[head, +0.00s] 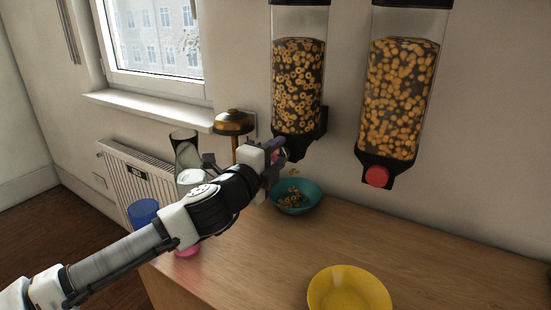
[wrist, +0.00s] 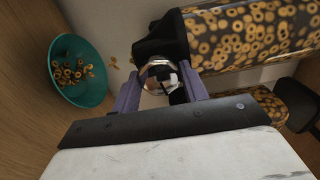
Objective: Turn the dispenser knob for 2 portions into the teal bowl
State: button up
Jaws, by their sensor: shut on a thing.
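The left dispenser (head: 298,85), full of ring cereal, hangs on the wall; its body also shows in the wrist view (wrist: 250,35). My gripper (head: 273,153) is at its lower outlet. In the wrist view my purple fingers (wrist: 158,88) are shut on a shiny round knob (wrist: 160,72), one finger on each side. The knob is hidden behind my gripper in the head view. The teal bowl (head: 312,204) stands on the counter under the outlet, and it also shows in the wrist view (wrist: 97,92). Cereal rings (wrist: 72,70) lie in it, and a few loose rings (wrist: 113,62) are in the air between outlet and bowl.
A second dispenser (head: 400,95) with a red knob (head: 377,177) hangs to the right. A yellow bowl (head: 372,290) stands at the counter's front. A blue cup (head: 143,212), a brass-coloured lamp (head: 234,122) and a dark glass (head: 184,142) are left, near my arm. The right counter is clear.

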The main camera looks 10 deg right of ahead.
jog(key=shift+m, duration=0.7)
jog(key=o, duration=1)
jog(key=b+v, duration=0.1)
jog(key=v, duration=1.3)
